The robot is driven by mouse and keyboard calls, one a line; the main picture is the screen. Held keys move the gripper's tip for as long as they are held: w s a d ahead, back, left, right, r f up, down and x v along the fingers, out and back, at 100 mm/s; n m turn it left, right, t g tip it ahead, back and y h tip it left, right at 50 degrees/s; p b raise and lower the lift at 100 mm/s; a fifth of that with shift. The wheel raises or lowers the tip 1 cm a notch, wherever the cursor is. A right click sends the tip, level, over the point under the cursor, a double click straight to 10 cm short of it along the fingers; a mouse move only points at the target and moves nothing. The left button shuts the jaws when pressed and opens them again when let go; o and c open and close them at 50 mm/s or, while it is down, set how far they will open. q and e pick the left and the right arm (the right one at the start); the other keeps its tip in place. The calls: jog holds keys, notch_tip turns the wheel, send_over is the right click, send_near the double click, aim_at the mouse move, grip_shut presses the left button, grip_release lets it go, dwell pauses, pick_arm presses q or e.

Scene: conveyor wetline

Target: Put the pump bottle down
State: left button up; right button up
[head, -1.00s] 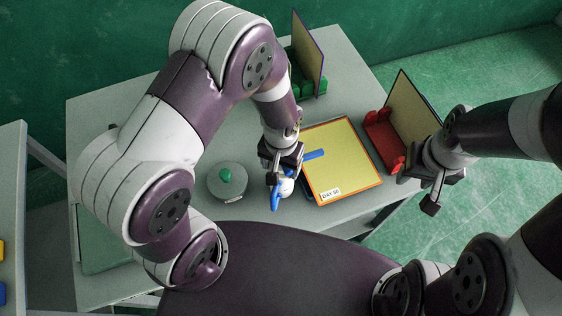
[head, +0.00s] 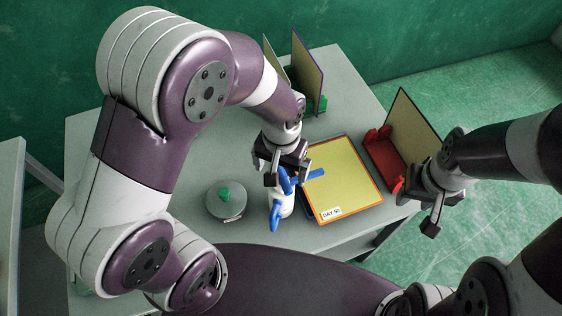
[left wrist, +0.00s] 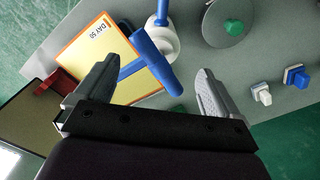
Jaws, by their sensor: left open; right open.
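The pump bottle (head: 287,204) is white with a blue pump top. It appears to stand upright on the grey table, beside the yellow card's left edge. In the left wrist view the pump bottle (left wrist: 163,44) shows from above, its long blue top nearest the camera. My left gripper (head: 286,178) is open just above the bottle. In the left wrist view its spread fingers (left wrist: 157,72) lie either side of the blue top, with clear gaps to it. My right gripper (head: 418,212) is open and empty, off the table's right side near the red holder.
The orange-edged yellow card (head: 345,178) marked DAY 50 lies right of the bottle. A grey disc with a green knob (head: 224,194) is to the left. A red holder (head: 381,160) with an upright board stands right; green pieces and boards (head: 309,72) stand behind.

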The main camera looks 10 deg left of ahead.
pick_arm(q)
jog(key=r, duration=0.4)
jog(key=shift+a, duration=0.3)
jog(key=s+a+n+t, duration=0.1)
jog(key=s+a, duration=0.2)
jog(key=a, duration=0.5)
jog(key=shift+s+a+r+n, duration=0.15)
jog(key=shift+s+r+n, duration=0.05)
jog(key=shift+r+n, duration=0.15)
